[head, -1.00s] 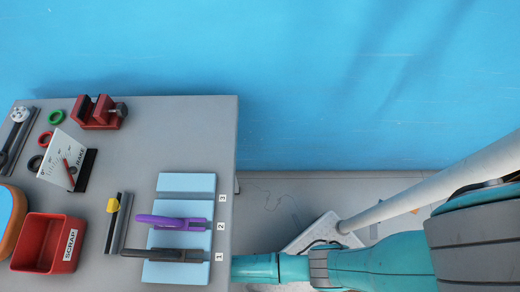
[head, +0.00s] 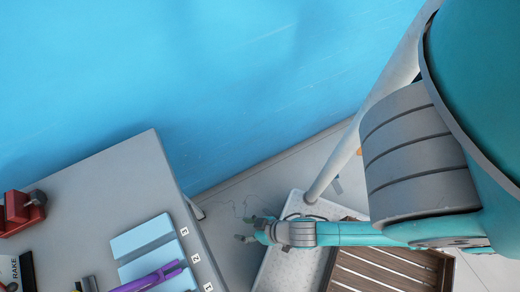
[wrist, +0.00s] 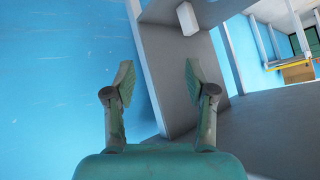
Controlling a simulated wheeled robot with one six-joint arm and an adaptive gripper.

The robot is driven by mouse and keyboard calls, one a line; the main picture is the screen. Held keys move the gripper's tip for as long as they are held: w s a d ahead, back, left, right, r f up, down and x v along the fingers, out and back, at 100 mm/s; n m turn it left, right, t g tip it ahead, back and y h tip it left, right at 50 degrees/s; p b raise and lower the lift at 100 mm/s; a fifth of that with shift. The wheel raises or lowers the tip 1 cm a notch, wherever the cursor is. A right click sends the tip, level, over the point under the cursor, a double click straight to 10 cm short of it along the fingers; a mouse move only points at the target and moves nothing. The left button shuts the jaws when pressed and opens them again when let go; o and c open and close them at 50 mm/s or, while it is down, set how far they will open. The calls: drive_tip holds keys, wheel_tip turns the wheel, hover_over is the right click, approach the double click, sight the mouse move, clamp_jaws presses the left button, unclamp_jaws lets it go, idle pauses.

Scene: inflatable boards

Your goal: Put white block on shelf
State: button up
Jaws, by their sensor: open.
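In the wrist view a small white block (wrist: 187,18) shows at the top, against a grey panelled structure (wrist: 175,65). I cannot tell whether this structure is the shelf or how the block rests on it. My gripper (wrist: 158,82) is open, with nothing between its fingers, and the block lies beyond and above the fingertips, apart from them. In the head view my gripper (head: 246,232) is small, to the right of the grey table. I cannot make out the white block in the head view.
The grey table (head: 110,195) is at lower left, with a light blue board (head: 140,238), a purple tool (head: 150,279) and a red vise (head: 22,212). A brown slatted pallet (head: 385,272) and a pale plate (head: 290,255) lie right of it. A blue wall (head: 150,70) stands behind.

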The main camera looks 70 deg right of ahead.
drive_tip(key=s+d+r+t, duration=0.1)
drive_tip(key=s+r+t, duration=0.1)
drive_tip(key=r, duration=0.6)
drive_tip(key=s+d+r+t+h, duration=0.1)
drive_tip(key=s+d+r+t, duration=0.1)
drive_tip(key=r, duration=0.6)
drive_tip(key=s+d+r+n+t+h, duration=0.1)
drive_tip(key=s+r, duration=0.2)
drive_tip(key=r, duration=0.5)
drive_tip(key=shift+s+d+r+t, duration=0.15)
drive_tip(key=shift+s+d+t, duration=0.05)
drive_tip(key=shift+d+t, duration=0.2)
